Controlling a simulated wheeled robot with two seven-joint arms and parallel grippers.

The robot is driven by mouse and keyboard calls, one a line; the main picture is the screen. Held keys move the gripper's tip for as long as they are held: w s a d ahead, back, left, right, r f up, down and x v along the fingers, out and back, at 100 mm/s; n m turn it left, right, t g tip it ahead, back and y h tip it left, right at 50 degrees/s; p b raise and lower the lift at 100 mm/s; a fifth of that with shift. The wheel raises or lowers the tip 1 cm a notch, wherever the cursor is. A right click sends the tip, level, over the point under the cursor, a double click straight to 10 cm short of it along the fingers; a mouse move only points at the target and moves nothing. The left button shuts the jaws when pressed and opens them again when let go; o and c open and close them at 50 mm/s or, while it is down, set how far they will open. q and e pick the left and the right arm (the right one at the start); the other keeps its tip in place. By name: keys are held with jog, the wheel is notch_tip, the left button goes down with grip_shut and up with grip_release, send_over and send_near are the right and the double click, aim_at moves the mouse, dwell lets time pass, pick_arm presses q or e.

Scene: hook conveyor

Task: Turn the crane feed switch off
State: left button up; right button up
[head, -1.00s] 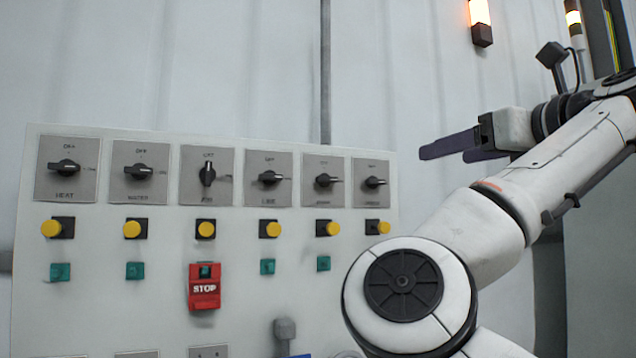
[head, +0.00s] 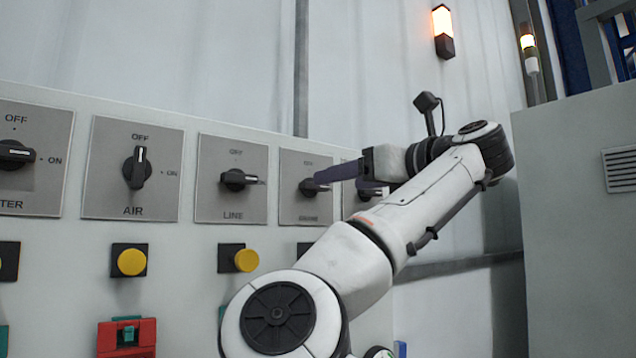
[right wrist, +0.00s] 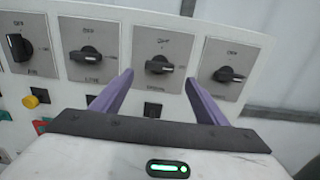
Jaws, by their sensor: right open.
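A row of rotary switches runs along the white control panel (head: 50,92). The switch with a blurred label right of LINE, possibly the crane one, has a black knob (head: 308,188) lying horizontal, towards ON. It also shows in the right wrist view (right wrist: 158,63). My right gripper (head: 335,174) is open and empty, its purple fingers pointing at this switch. In the right wrist view, the fingertips (right wrist: 159,77) stand to either side of the knob; contact cannot be told. The end switch (right wrist: 229,73) is also horizontal, its label unreadable. My left gripper is out of view.
The LINE knob (head: 238,180) is horizontal; the AIR knob (head: 137,168) is upright at OFF. Yellow buttons (head: 132,262) and a red stop cover (head: 127,338) sit below. A lit lamp (head: 443,30) is on the wall. A grey cabinet (head: 575,250) stands at the right.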

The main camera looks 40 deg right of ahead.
aim_at(313, 187)
jog(key=w+p, duration=0.1)
jog(key=w, duration=0.6)
jog(key=shift+w+d+p, duration=0.15)
jog(key=shift+d+p, duration=0.2)
jog(key=c, duration=1)
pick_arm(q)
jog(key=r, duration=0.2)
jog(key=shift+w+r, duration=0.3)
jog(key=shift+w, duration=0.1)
pick_arm(e)
jog(key=shift+c, duration=0.3)
